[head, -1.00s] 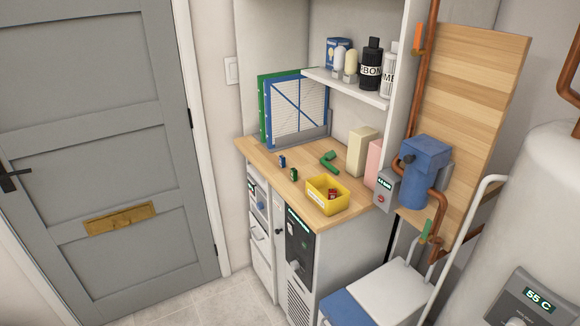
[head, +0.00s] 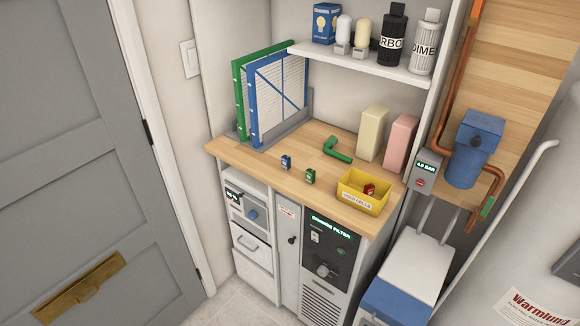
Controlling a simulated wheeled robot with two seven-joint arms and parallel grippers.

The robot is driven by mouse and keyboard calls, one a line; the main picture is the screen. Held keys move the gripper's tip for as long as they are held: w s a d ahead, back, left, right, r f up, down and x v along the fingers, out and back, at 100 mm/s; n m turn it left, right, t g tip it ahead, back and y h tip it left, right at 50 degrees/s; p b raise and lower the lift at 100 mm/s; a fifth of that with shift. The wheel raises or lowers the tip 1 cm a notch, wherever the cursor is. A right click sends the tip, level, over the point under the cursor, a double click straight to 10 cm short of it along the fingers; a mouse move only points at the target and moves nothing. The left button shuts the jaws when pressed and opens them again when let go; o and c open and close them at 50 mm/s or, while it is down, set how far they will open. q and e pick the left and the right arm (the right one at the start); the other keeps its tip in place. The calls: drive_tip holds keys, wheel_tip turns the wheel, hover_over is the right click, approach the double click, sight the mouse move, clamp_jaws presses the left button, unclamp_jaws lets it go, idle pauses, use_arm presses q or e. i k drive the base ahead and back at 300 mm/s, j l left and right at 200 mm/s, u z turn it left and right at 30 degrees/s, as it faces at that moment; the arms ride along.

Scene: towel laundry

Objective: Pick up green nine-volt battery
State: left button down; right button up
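The green nine-volt battery (head: 310,176) stands on the wooden counter (head: 240,154), near its front edge. A similar blue battery (head: 286,161) stands just to its left and a little further back. Neither of my grippers shows in the head view.
A yellow bin (head: 362,197) with a red item stands right of the green battery. A green bent handle (head: 338,150) lies behind. Framed filters (head: 275,98) stand at the back left, cream and pink blocks (head: 372,134) at the back right. A shelf (head: 360,65) with bottles overhangs the back.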

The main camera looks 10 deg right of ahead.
sight(311, 174)
drive_tip(key=i+j+z, duration=0.1)
drive_tip(key=j, duration=0.45)
drive_tip(key=i+j+z, duration=0.15)
drive_tip(key=j, duration=0.4)
drive_tip(key=i+j+z, duration=0.1)
drive_tip(key=j, duration=0.5)
drive_tip(key=i+j+z, duration=0.15)
drive_tip(key=j, duration=0.4)
